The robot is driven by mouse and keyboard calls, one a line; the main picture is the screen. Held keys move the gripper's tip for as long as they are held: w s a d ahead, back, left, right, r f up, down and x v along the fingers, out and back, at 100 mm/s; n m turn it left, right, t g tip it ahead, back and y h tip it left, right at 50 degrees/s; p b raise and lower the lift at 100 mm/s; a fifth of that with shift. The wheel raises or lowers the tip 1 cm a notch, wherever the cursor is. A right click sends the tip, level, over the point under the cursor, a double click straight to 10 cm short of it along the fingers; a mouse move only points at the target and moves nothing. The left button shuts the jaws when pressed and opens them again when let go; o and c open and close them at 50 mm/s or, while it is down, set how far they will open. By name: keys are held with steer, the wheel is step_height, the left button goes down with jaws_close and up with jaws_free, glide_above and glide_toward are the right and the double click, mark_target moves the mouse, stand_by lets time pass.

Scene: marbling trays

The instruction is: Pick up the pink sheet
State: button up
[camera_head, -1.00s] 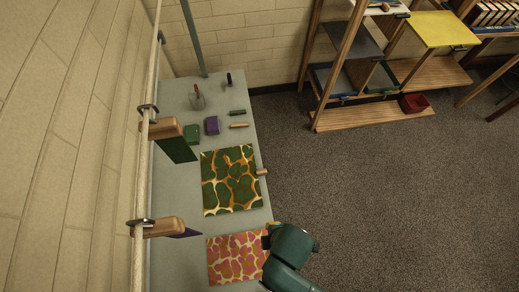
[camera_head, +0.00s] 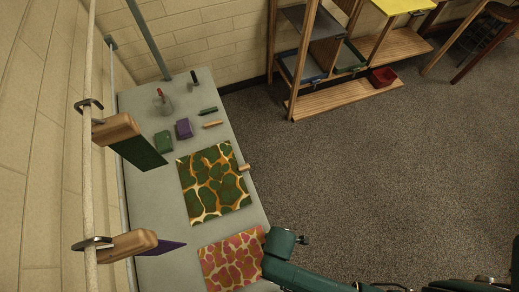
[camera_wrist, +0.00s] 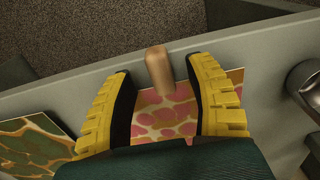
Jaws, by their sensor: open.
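The pink sheet (camera_head: 230,262), with an orange and cream marbled pattern, lies on the near part of the grey table. My gripper (camera_wrist: 160,84) is open, with yellow fingers and black pads. In the wrist view a tan wooden tab (camera_wrist: 157,68) at the sheet's edge stands between the fingers, apart from both pads. The pink sheet (camera_wrist: 167,122) shows beyond the palm, between the fingers. In the head view my teal gripper body covers the sheet's right edge and hides the tab and fingertips.
A green marbled sheet (camera_head: 213,185) with its own wooden tab (camera_head: 244,168) lies farther along the table (camera_head: 163,205). Small blocks, including a purple one (camera_head: 184,129), stand beyond it. Wooden clips (camera_head: 127,246) hang from a rope at left. Open floor lies right of the table.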

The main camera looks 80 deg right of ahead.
steer(key=shift+s+f, duration=0.15)
steer(key=shift+f, duration=0.6)
steer(key=c, duration=0.9)
steer(key=shift+r, duration=0.1)
